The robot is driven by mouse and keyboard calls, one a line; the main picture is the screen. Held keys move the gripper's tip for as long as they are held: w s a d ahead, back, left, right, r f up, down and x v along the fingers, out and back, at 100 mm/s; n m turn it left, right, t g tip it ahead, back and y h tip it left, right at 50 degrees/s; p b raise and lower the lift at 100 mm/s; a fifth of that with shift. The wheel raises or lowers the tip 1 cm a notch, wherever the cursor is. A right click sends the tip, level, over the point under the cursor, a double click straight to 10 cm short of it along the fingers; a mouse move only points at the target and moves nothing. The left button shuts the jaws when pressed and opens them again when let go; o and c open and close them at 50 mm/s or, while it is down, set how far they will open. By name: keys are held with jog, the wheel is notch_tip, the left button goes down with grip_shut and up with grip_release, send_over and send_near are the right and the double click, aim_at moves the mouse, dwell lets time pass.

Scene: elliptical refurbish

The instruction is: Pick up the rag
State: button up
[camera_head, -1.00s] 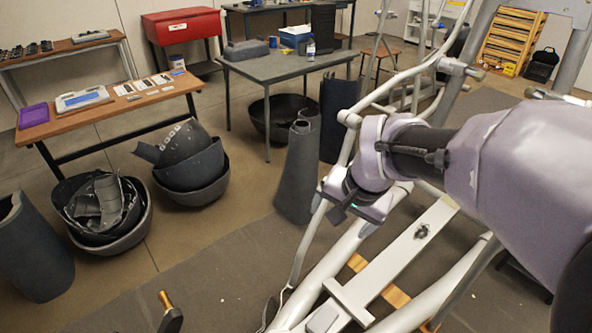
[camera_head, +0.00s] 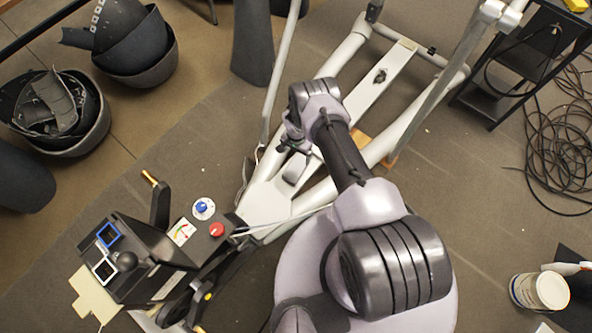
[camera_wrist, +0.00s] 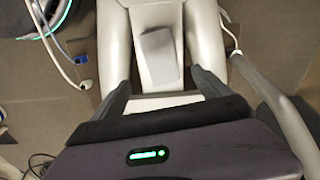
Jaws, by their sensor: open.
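I cannot make out a rag for certain. A small grey flat piece (camera_head: 295,170) lies on the pale frame of the elliptical machine (camera_head: 265,204). It also shows in the wrist view (camera_wrist: 160,58), but I cannot tell whether it is cloth or a machine part. My gripper (camera_head: 287,146) is over the frame. In the wrist view my gripper (camera_wrist: 161,88) is open, with its fingers apart and nothing seen between them. The grey piece appears beyond the fingertips.
A console with a red knob (camera_head: 217,229) stands lower left. Dark bins (camera_head: 85,143) with scrap are at upper left. A white tub (camera_head: 540,291) is at lower right. Black cables (camera_head: 560,150) lie on the floor at right. Machine bars rise close to my arm.

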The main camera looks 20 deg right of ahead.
jog(key=b, duration=0.3)
send_over(296, 168)
notch_tip(296, 168, down, 7)
jog(key=shift+w+d, duration=0.1)
jog(key=shift+w, duration=0.05)
notch_tip(296, 168, down, 5)
jog(key=b, duration=0.3)
jog(key=shift+f, duration=0.1)
jog(key=shift+r, duration=0.25)
jog(key=c, duration=1.5)
